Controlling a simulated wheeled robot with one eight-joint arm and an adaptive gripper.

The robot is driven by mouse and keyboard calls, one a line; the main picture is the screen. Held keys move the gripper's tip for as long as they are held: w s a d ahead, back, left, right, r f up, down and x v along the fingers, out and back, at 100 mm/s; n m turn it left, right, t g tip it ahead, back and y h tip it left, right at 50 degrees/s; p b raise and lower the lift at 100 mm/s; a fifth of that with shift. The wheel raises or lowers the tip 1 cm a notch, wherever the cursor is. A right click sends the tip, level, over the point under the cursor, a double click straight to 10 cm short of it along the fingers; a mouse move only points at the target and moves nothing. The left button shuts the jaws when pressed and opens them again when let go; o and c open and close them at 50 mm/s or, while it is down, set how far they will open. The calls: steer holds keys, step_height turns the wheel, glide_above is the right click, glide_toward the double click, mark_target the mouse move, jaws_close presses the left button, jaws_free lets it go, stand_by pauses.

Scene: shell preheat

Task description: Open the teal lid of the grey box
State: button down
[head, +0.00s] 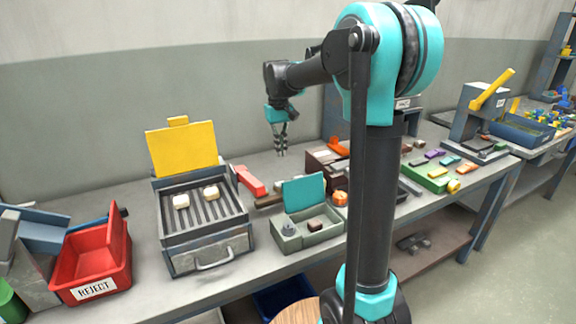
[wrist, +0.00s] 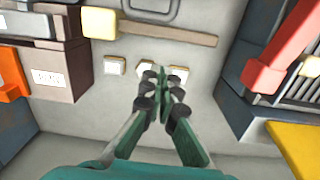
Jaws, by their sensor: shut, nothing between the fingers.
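The small grey box (head: 309,239) stands on the bench in the head view, right of the large grill-like unit. Its teal lid (head: 304,193) stands raised at the back of the box, and the inside is open to view. A grey knob-like piece (head: 288,229) and a brown block (head: 315,225) sit in it. My gripper (head: 281,152) is up in the air behind the lid and to its left, pointing down, apart from it. Its fingers are shut and empty; they also show in the wrist view (wrist: 162,86). I cannot make out the teal lid in the wrist view.
The grill-like unit (head: 211,250) with a raised yellow lid (head: 183,148) stands left of the box. A red handle (head: 250,181) juts between them. A red REJECT bin (head: 92,290) is far left. Below my fingers are small pale tiles (wrist: 115,65) and a wooden-handled tool (wrist: 168,33).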

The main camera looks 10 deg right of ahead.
mark_target(301, 190)
steer(key=s+f, duration=0.1)
steer(key=f, duration=0.5)
steer(key=s+d+f, duration=0.1)
steer(key=f, duration=0.2)
steer(key=shift+s, duration=0.3)
steer(key=shift+s+d+r, duration=0.1)
steer(key=shift+s+r, duration=0.25)
steer(key=shift+s, duration=0.3)
steer(key=shift+s+d+r+t, duration=0.25)
steer(key=shift+s+r+t, duration=0.25)
steer(key=shift+s+r, duration=0.35)
